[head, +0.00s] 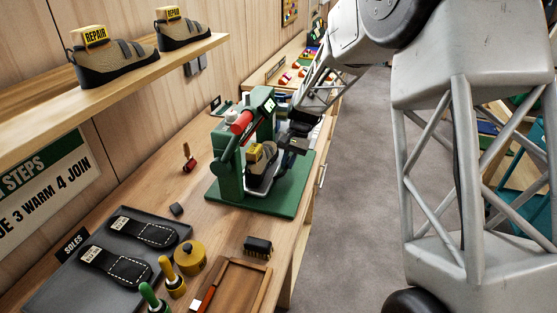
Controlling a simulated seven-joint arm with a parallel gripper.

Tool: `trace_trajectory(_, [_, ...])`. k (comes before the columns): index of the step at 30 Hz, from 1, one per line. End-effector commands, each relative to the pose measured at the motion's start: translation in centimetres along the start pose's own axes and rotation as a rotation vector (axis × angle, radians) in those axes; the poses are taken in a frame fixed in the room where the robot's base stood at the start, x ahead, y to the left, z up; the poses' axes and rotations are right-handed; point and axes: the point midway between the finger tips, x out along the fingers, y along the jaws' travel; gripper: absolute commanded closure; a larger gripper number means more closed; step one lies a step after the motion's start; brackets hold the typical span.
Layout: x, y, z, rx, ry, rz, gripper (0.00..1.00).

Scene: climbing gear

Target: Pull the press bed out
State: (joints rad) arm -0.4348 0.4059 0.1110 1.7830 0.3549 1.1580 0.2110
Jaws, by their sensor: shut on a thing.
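The green press (230,160) stands on the wooden bench, with a red-ended lever at its top left. A grey and tan climbing shoe (266,166) with a yellow tag sits inside the press frame. It rests on the dark press bed (262,189), low over the green base plate. My gripper (289,143) is at the right side of the press, beside the shoe. It is shut at the bed's outer side; the exact contact is small and partly hidden by my own fingers.
Two tagged shoes (108,62) stand on the wall shelf. A grey tray (60,290) with two black soles lies at front left. Several handled tools, a yellow round pot (190,256), a black brush (258,246) and a wooden tray (240,288) stand before the press. The aisle floor is open at right.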

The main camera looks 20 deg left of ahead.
Motion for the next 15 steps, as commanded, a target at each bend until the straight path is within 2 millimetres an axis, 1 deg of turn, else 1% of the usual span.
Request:
trace_trajectory(1, [-0.2, 1.1, 0.0, 0.003, 0.002, -0.001, 1.0])
trace_trajectory(9, [-1.2, 6.0, 0.3, 0.003, 0.003, -0.002, 1.0])
trace_trajectory(12, [-1.4, 7.5, 0.4, 0.002, 0.002, -0.001, 1.0])
trace_trajectory(15, [-1.6, 8.5, 0.5, 0.002, 0.003, -0.001, 1.0])
